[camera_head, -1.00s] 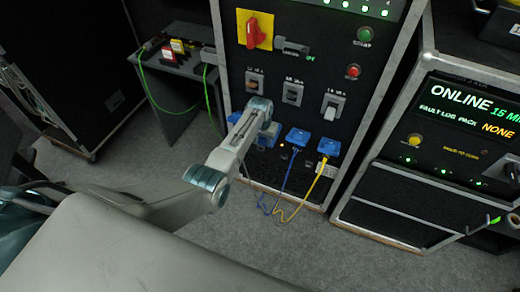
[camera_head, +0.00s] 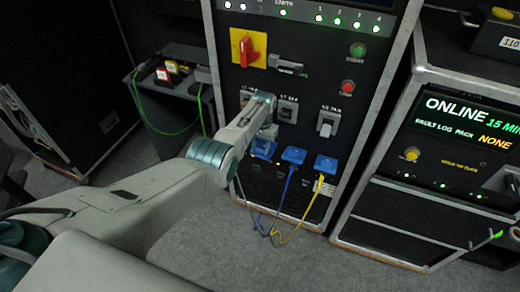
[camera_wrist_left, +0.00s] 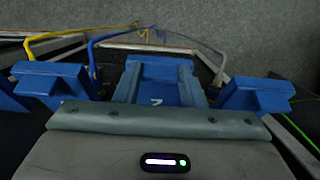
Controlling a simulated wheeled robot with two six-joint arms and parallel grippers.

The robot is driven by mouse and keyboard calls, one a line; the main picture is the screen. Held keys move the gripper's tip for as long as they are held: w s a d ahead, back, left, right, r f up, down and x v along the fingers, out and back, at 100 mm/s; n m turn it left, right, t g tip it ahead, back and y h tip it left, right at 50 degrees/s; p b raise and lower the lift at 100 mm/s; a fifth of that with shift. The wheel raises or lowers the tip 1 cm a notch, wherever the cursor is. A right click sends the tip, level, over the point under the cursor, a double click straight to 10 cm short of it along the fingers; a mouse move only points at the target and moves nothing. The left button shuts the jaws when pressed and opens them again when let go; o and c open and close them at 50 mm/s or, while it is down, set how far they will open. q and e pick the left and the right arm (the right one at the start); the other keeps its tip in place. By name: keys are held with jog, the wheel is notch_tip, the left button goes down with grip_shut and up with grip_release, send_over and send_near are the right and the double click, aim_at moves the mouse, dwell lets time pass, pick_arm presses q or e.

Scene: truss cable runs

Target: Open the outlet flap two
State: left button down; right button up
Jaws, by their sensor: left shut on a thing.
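In the left wrist view, a blue flap marked 2 (camera_wrist_left: 156,88) lies in the middle, between the two blue fingers of my left gripper (camera_wrist_left: 155,97). The gripper is shut on the flap. I cannot tell how far the flap is raised. My right gripper is out of view.
A blue cable (camera_head: 287,190) hangs from the middle outlet (camera_head: 293,155) and a yellow cable (camera_head: 309,209) from the right outlet (camera_head: 326,164). Grey breaker switches (camera_head: 326,122) sit above them. A small table (camera_head: 178,90) with a green cable stands left.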

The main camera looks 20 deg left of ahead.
pick_arm(q)
jog(key=shift+w+r, duration=0.8)
jog(key=shift+r, duration=0.2)
jog(key=c, duration=1.4)
grip_release()
jog(key=o, duration=0.5)
jog(key=shift+w+f, duration=0.1)
jog(key=shift+f, duration=0.2)
